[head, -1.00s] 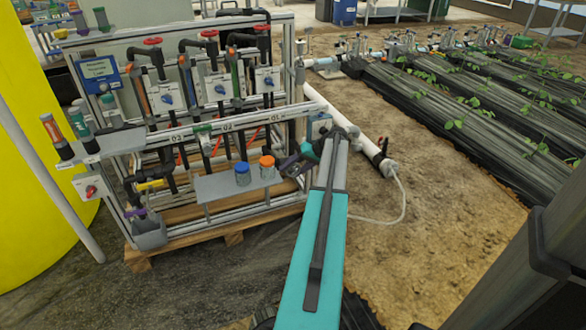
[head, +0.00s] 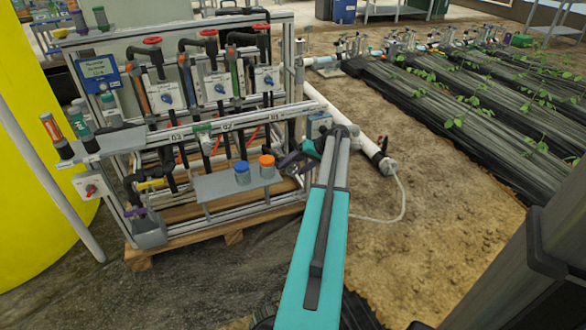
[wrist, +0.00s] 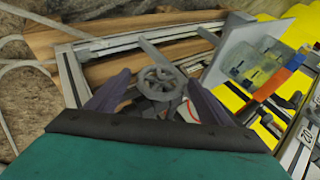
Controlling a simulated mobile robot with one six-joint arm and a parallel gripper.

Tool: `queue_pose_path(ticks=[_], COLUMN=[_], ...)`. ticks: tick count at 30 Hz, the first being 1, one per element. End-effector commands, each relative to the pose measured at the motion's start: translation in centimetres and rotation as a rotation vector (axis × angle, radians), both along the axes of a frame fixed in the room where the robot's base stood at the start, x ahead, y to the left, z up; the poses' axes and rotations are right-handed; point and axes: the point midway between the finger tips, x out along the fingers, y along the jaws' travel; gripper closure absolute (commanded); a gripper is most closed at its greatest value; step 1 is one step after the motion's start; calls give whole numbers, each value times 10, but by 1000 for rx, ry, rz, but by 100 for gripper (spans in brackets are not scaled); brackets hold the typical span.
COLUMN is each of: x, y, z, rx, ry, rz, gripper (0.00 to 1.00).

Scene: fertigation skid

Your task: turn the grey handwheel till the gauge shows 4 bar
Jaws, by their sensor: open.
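The grey handwheel (wrist: 160,82), a spoked wheel, is in the middle of the wrist view. My gripper (wrist: 158,100) is open, one dark finger on each side of the wheel; I cannot tell whether either touches it. A pale round face with a red mark (wrist: 190,110), possibly the gauge, is partly hidden behind the wheel and the right finger; no reading can be made out. In the head view, my gripper (head: 292,162) is at the right end of the skid frame, and I cannot pick out the handwheel there.
A small grey shelf (head: 218,185) left of my gripper holds a blue-lidded jar (head: 242,173) and an orange-lidded jar (head: 267,167). Skid rails and pipes stand close behind. A white pipe (head: 350,138) and a thin hose (head: 402,200) lie to the right over open soil.

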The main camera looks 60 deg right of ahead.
Motion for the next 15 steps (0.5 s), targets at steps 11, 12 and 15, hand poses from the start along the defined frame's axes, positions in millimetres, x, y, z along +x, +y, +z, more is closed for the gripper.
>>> queue_pose_path(ticks=[11,12,15], x=[-35,-39,-50], y=[-12,-14,-18], z=[42,47,59], rx=[0,-1,-1], ry=[0,0,0], rz=[-2,-2,-2], gripper=[26,26,26])
